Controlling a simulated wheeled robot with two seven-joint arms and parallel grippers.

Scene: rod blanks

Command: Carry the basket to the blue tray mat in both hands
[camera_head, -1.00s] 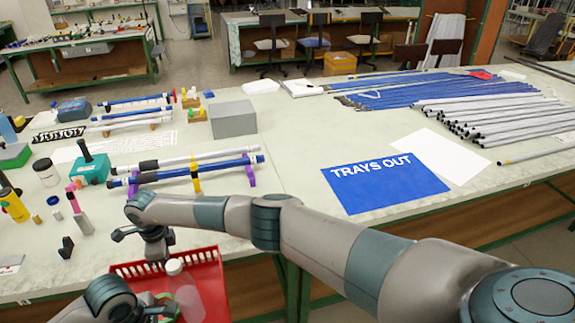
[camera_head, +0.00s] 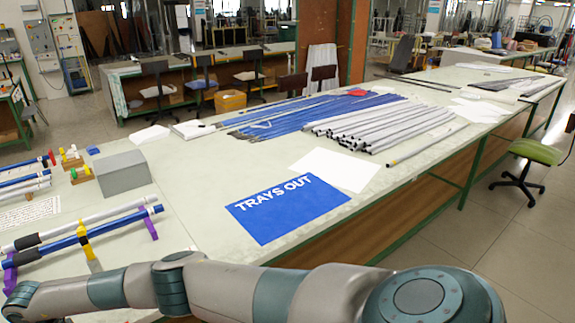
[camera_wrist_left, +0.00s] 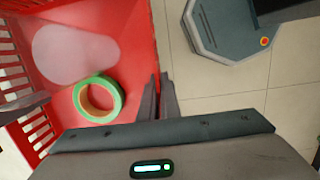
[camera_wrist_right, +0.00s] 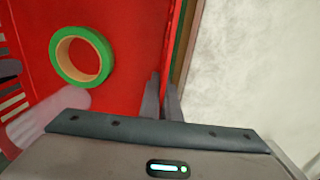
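The red basket (camera_wrist_left: 125,130) fills the left part of the left wrist view, and it also shows in the right wrist view (camera_wrist_right: 125,100). A green and tan tape roll (camera_wrist_left: 98,99) and a translucent whitish object (camera_wrist_left: 75,52) lie inside it. My left gripper (camera_wrist_left: 162,92) has its fingers close together on one basket wall. My right gripper (camera_wrist_right: 163,92) has its fingers close together on another wall. The blue tray mat (camera_head: 285,212), marked "TRAYS OUT", lies flat and bare on the bench in the head view. The basket and both gripper tips are outside the head view.
The bench (camera_head: 205,210) has a white sheet (camera_head: 335,168) behind the mat and grey rods (camera_head: 385,125) and blue rods (camera_head: 290,112) farther back. A grey box (camera_head: 122,172) and racked rods (camera_head: 85,232) stand left. A green chair (camera_head: 535,150) is at the right.

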